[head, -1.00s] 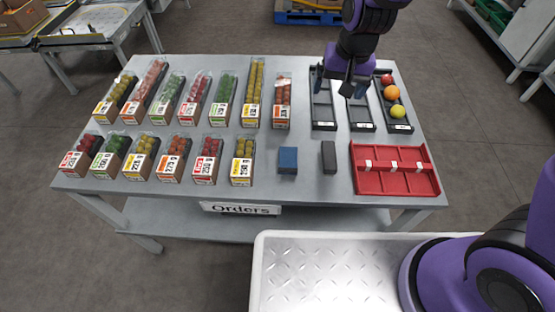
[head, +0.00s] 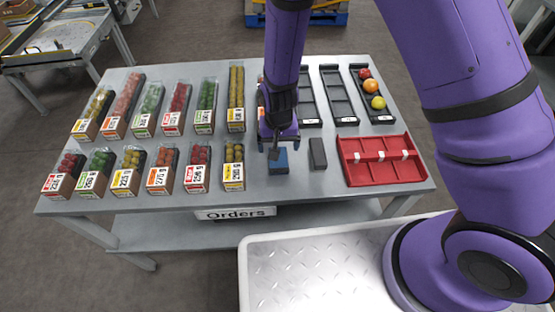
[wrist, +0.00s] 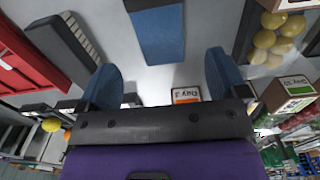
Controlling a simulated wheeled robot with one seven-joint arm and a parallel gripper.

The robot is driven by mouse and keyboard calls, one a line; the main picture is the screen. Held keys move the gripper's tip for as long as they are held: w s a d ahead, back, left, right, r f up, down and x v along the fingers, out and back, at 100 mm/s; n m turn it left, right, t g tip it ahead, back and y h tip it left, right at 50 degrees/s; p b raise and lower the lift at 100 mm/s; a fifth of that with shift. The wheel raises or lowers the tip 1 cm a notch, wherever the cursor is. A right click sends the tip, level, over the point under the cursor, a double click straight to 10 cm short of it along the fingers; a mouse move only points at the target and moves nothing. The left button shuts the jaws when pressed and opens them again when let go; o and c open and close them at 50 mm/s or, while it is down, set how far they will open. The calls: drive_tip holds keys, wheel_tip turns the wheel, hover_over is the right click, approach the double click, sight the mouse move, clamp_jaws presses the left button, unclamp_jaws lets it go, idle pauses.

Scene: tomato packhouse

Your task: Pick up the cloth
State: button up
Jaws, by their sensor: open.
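The cloth is a small folded blue block (head: 278,163) lying on the grey table near its front edge. It also shows in the wrist view (wrist: 160,34), beyond and between the fingertips. My gripper (head: 277,145) is open and empty, just above and behind the cloth in the head view, covering part of its far end. In the wrist view the two blue fingers of my gripper (wrist: 160,75) are spread, with bare table between them. The fingers appear apart from the cloth.
A dark brush-like block (head: 318,153) lies just right of the cloth. A red divided tray (head: 381,180) is further right. A package of yellow tomatoes (head: 233,174) stands to the left. Black trays (head: 340,100) and more tomato packages fill the back. Bare table lies around the cloth.

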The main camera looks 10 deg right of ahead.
drive_tip(key=shift+f, duration=3.05)
drive_tip(key=c, duration=1)
